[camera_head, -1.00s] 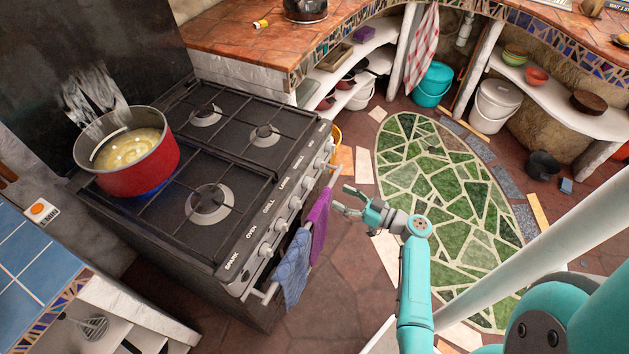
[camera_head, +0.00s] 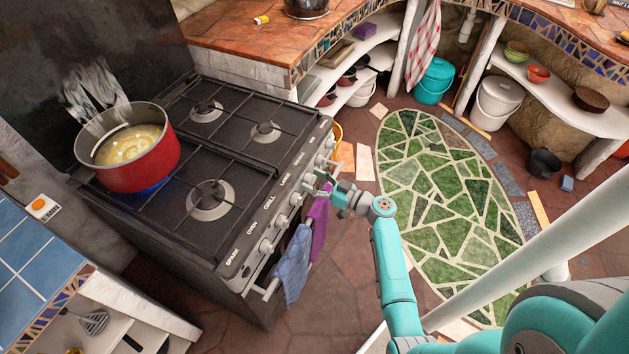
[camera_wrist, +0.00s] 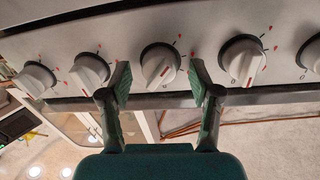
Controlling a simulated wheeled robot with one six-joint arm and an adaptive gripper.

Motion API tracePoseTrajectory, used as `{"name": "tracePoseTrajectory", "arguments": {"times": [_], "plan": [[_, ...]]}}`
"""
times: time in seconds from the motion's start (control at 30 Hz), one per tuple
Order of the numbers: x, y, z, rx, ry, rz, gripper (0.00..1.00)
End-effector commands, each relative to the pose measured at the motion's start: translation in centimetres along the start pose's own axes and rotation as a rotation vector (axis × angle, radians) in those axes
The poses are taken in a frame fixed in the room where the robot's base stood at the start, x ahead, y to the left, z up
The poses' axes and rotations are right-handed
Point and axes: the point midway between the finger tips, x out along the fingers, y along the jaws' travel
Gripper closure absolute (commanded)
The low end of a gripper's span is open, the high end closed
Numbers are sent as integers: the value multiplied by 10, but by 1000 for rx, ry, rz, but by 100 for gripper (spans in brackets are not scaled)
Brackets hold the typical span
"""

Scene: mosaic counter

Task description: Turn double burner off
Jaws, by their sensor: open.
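The black stove (camera_head: 232,157) has a row of white knobs on its front panel. A red pot (camera_head: 140,170) with yellowish contents stands on the near-left burner, with a blue glow under it. My gripper (camera_head: 318,188) is open at the front panel, near the middle knobs. In the wrist view my open gripper (camera_wrist: 160,84) has one white knob (camera_wrist: 160,66) between its fingertips. The knob's pointer is tilted. I cannot tell from this view whether the fingers touch it. I cannot read which knob belongs to the double burner.
Neighbouring knobs, one left (camera_wrist: 90,72) and one right (camera_wrist: 243,62), sit close outside the fingers. A blue towel (camera_head: 293,265) and a purple towel (camera_head: 319,228) hang from the oven rail below the panel. Floor with a green mosaic (camera_head: 440,190) is open to the right.

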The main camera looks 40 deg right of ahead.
Motion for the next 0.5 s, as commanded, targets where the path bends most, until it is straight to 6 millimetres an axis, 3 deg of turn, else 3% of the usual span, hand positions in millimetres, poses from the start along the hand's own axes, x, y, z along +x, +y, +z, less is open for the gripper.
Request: {"name": "tracePoseTrajectory", "arguments": {"times": [0.1,0.33,0.5], "plan": [[0,0,0,0,0,0,37],[0,0,0,0,0,0,94],[0,0,0,3,-1,0,97]]}}
